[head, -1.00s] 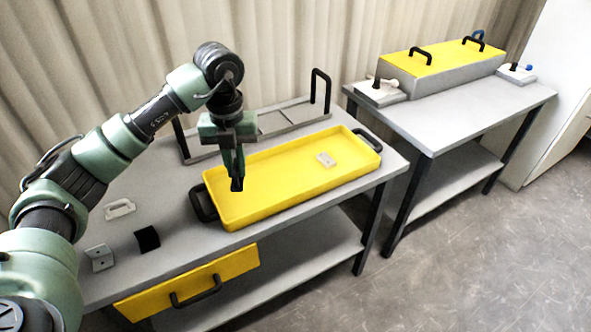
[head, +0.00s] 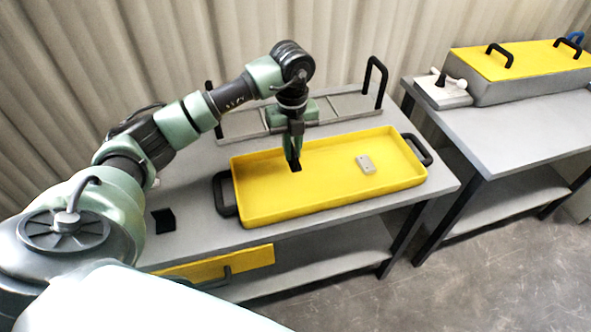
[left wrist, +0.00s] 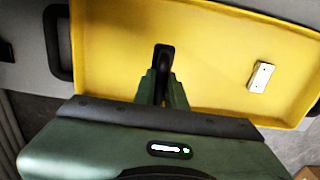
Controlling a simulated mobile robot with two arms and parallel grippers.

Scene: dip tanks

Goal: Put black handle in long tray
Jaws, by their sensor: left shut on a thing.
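The long tray (head: 330,190) is yellow, with black end handles, and lies on the grey table in the head view. It also fills much of the left wrist view (left wrist: 110,60). My left gripper (head: 293,155) is over the tray's left half, pointing down, and shut on the black handle (head: 295,166). The black handle also shows dark between the fingertips in the left wrist view (left wrist: 163,57). It is within the tray's outline; whether it touches the tray floor I cannot tell. My right gripper is not in view.
A small pale block with holes (head: 366,164) lies in the tray's right part. A black block (head: 164,221) sits on the table at left. A grey rack (head: 345,105) with upright black handles stands behind the tray. A second table (head: 490,140) bears a yellow-lidded tank (head: 520,65).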

